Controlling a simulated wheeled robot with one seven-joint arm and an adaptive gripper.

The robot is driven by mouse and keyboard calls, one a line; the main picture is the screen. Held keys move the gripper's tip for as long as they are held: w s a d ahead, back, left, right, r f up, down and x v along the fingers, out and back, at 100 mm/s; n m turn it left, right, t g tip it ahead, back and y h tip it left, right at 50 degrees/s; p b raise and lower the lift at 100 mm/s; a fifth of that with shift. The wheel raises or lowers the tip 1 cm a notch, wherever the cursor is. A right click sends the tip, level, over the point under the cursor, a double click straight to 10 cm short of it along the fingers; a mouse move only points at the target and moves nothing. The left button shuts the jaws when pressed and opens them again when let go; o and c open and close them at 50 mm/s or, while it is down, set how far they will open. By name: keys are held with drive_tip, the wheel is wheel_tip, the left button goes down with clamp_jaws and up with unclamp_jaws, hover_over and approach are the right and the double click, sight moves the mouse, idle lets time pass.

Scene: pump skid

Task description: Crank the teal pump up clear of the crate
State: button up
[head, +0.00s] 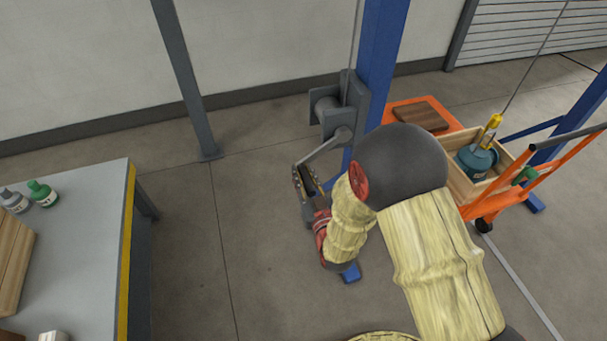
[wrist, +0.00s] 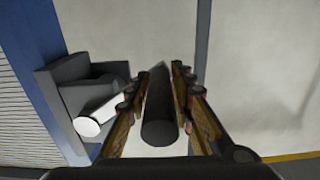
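The teal pump (head: 475,161) sits in the wooden crate (head: 458,184), its lower part hidden by the crate walls. A yellow fitting (head: 491,130) on its top joins a thin line running up. The grey winch (head: 327,110) is on the blue post, with its crank arm (head: 324,149) slanting down left. My gripper (head: 305,182) is at the crank's outer end. In the wrist view, the dark crank handle (wrist: 159,115) lies between my two fingers (wrist: 158,98), with narrow gaps showing on both sides, so the gripper looks open around it.
A grey workbench (head: 85,235) with bottles stands at left. A grey post (head: 183,80) rises behind. The floor between bench and winch is clear.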

clamp_jaws()
idle(0.6)
